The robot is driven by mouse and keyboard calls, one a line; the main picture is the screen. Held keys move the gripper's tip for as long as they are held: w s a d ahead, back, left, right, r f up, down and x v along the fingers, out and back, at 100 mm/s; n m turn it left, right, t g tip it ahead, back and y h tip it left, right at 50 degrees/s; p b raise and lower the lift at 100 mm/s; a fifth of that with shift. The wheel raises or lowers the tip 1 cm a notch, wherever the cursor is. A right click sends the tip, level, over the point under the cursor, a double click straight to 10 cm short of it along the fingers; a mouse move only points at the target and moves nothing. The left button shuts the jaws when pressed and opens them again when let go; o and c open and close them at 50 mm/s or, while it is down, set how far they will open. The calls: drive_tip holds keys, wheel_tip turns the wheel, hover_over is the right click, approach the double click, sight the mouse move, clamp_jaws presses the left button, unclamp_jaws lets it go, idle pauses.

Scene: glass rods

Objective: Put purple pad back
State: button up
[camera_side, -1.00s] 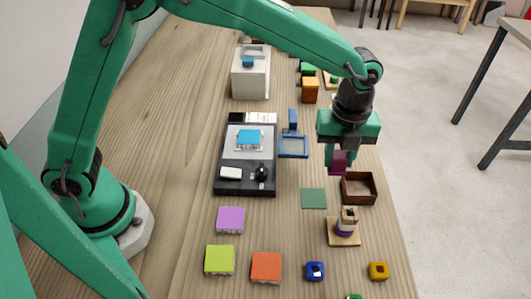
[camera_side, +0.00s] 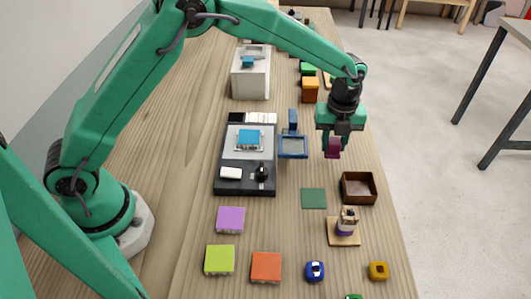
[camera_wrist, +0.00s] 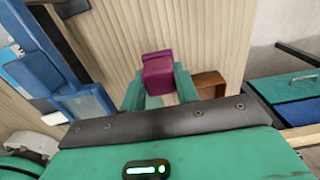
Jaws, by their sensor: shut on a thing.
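My gripper (camera_side: 333,138) is shut on a dark magenta-purple block (camera_side: 333,151) and holds it above the table, beyond the brown open box (camera_side: 345,190) in the side view. In the wrist view the block (camera_wrist: 157,72) sits between my two green fingers, its lower part hidden by the gripper. A lighter purple square pad (camera_side: 230,219) lies on the table at the left, behind the lime pad (camera_side: 219,260) and apart from my gripper. The pictures do not make clear which of these two is the task's purple pad.
A flat green square (camera_side: 313,198) lies left of the brown box. A small figure on a wooden base (camera_side: 343,234) stands in front. An orange pad (camera_side: 266,267) lies nearer.

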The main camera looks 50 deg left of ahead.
sight(332, 153)
drive_tip(key=shift+f, duration=2)
drive_tip(key=shift+f, duration=0.1)
drive_tip(key=o, duration=0.9)
drive_tip(key=shift+o, duration=0.2)
wheel_tip(332, 153, up, 12)
drive_tip(key=shift+r, duration=0.15)
